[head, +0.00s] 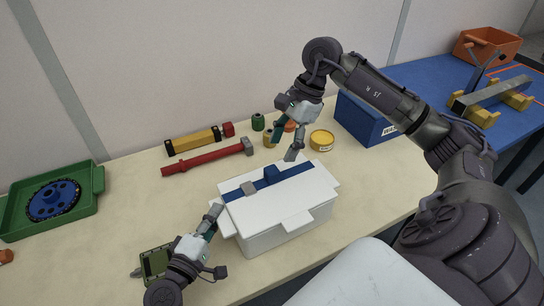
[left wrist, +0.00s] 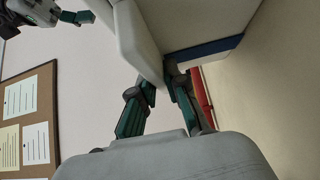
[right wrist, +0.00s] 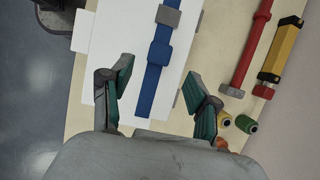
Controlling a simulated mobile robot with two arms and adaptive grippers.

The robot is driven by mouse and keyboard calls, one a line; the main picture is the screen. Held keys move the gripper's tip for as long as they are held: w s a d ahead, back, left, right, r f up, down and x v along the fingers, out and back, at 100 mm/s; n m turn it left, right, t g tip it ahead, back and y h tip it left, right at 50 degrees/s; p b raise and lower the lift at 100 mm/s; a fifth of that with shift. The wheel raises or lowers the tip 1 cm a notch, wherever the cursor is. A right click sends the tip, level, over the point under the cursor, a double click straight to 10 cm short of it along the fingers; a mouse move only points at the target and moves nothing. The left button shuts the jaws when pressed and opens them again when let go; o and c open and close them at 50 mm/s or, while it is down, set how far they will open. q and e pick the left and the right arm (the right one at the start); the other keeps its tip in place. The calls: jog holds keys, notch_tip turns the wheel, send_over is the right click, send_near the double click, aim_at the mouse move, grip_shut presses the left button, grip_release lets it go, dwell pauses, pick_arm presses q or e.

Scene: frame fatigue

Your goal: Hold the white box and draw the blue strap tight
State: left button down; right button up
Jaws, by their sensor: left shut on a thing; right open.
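The white box (head: 285,236) stands on the table with its lid on; it fills the top of the left wrist view (left wrist: 195,22). The blue strap (head: 295,170) lies across the lid, with a grey buckle (head: 249,188) and a raised blue block (head: 271,174) on it. My left gripper (head: 214,214) is shut on the box's left edge; its fingers meet the white rim in the left wrist view (left wrist: 168,78). My right gripper (head: 286,147) is open and empty above the lid's far side. In the right wrist view, the strap (right wrist: 154,80) runs between its spread fingers.
A red hammer (head: 205,160) and a yellow-and-red tool (head: 195,141) lie behind the box. Small spools and a yellow tin (head: 321,140) stand behind right. A blue bin (head: 362,120) is further right, a green tray (head: 55,200) far left. A green item (head: 153,262) lies near my left gripper.

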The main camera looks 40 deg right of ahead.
aim_at(273, 169)
jog(key=x, duration=0.8)
grip_shut()
